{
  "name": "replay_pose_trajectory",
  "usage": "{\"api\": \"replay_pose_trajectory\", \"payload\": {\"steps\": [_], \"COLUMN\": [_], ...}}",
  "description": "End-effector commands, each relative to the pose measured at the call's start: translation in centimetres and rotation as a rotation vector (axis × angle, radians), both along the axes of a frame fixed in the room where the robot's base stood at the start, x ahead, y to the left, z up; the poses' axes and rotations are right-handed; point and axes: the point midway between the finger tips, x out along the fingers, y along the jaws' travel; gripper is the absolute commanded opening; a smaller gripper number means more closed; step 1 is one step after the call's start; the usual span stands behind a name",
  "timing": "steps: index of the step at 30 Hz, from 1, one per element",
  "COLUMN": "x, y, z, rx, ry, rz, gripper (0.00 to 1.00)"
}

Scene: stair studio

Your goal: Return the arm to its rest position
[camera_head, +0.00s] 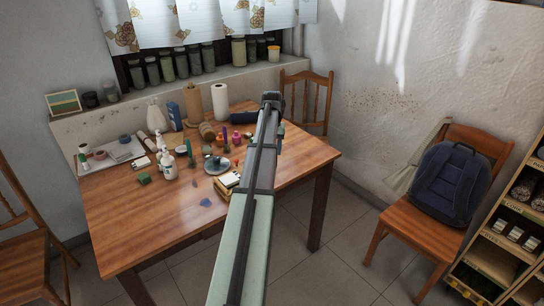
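My arm reaches up from the bottom of the head view, extended over the right part of the wooden table (135,216). The arm's far end (272,99) is above the table's back right area. The fingers of my gripper cannot be made out, so I cannot tell whether it is open or shut or holds anything. Part of the tabletop and some things on it are hidden behind the arm.
Bottles, a paper towel roll (220,102), a white tray (117,152) and many small items crowd the table's back and middle. Its front left is bare. A chair with a backpack (449,184) and a shelf (505,240) stand right. Jars line the window ledge.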

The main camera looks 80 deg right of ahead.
Motion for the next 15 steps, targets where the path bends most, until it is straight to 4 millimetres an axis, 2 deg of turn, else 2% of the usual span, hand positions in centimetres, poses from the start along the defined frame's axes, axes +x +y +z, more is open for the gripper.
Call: {"api": "replay_pose_trajectory", "payload": {"steps": [5, 15], "x": [0.00, 0.00], "y": [-0.01, 0.00], "z": [0.76, 0.82], "rx": [-0.001, 0.000], "ry": [0.000, 0.000], "rz": [0.000, 0.000], "gripper": [0.50, 0.50]}}
